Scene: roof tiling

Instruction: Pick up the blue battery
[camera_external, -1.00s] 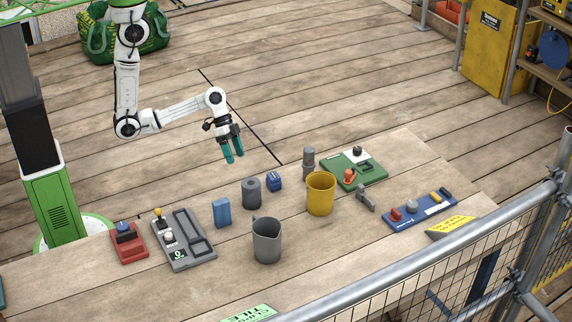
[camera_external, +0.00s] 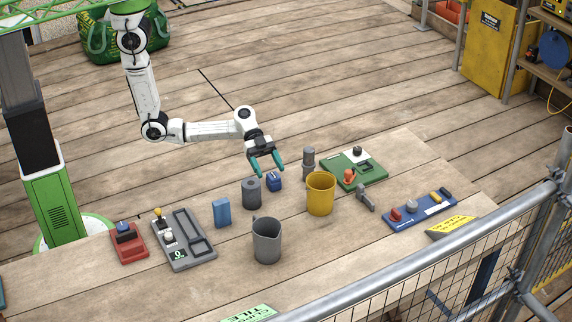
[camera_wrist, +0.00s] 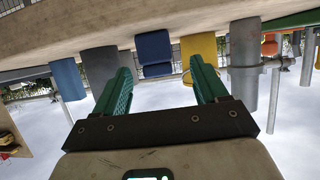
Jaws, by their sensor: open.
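A small dark blue block (camera_external: 274,182), which looks like the blue battery, stands on the wooden table behind the grey cylinder. My gripper (camera_external: 267,168) is open, with its teal fingers pointing down close to it; in the external view the fingertips are just above and behind it. In the wrist view, which looks upside down, the dark blue block (camera_wrist: 153,47) shows between the two open fingers and beyond their tips. Nothing is held. A lighter blue upright block (camera_external: 221,212) stands farther left.
A grey cylinder (camera_external: 251,193) stands close at the front left of the dark blue block. A yellow cup (camera_external: 320,194) and a grey upright piece (camera_external: 308,163) are to its right. A grey jug (camera_external: 267,241) stands in front. A green tray (camera_external: 373,174) lies farther right.

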